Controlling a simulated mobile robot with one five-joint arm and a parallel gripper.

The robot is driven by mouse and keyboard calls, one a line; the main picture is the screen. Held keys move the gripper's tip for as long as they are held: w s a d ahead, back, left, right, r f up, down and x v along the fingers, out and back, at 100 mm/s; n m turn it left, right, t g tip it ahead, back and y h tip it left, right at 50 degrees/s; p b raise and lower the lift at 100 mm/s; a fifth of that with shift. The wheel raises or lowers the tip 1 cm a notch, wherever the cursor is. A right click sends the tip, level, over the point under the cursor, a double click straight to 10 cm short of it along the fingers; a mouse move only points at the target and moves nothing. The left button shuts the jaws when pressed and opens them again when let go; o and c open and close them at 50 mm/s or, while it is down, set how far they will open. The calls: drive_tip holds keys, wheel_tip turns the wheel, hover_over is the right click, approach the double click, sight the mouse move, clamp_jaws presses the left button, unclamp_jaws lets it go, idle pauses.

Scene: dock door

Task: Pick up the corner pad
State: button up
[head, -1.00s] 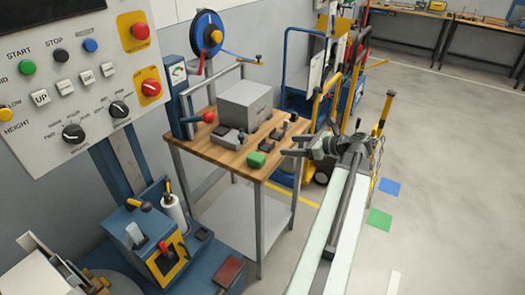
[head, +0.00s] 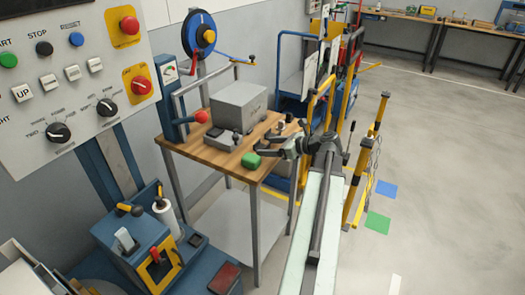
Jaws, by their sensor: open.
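A small green block (head: 251,161), which looks like the corner pad, lies on the front corner of the wooden table top (head: 222,160). My gripper (head: 263,145) reaches over the table's right edge from the right. Its dark jaws are open, point left, and hold nothing. In the picture the fingertips are just above and right of the green block; I cannot tell the exact height or whether they touch it. The jaws partly cover small dark parts on the table behind.
A grey box (head: 239,105) and a dark fixture (head: 222,140) stand on the table behind the block. A red-knobbed lever (head: 201,117) is at its left. A control panel (head: 60,80) and a blue machine (head: 135,245) are at left. Floor at right is mostly clear.

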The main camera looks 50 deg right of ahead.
drive_tip(key=c, duration=1.4)
drive_tip(key=shift+r, duration=0.1)
wheel_tip(320, 180, up, 4)
drive_tip(key=p, duration=0.3)
drive_tip(key=shift+f+p, duration=0.25)
drive_tip(key=shift+p, duration=0.1)
drive_tip(key=shift+s+d+r, duration=0.1)
drive_tip(key=shift+s+r, duration=0.15)
drive_tip(key=shift+s, duration=0.05)
drive_tip(key=s+d, duration=0.1)
drive_tip(key=s, duration=0.4)
drive_tip(key=s+d+p, duration=0.1)
drive_tip(key=s, duration=0.4)
drive_tip(key=s+d+r, duration=0.1)
drive_tip(key=s, duration=0.4)
drive_tip(key=shift+d, duration=0.35)
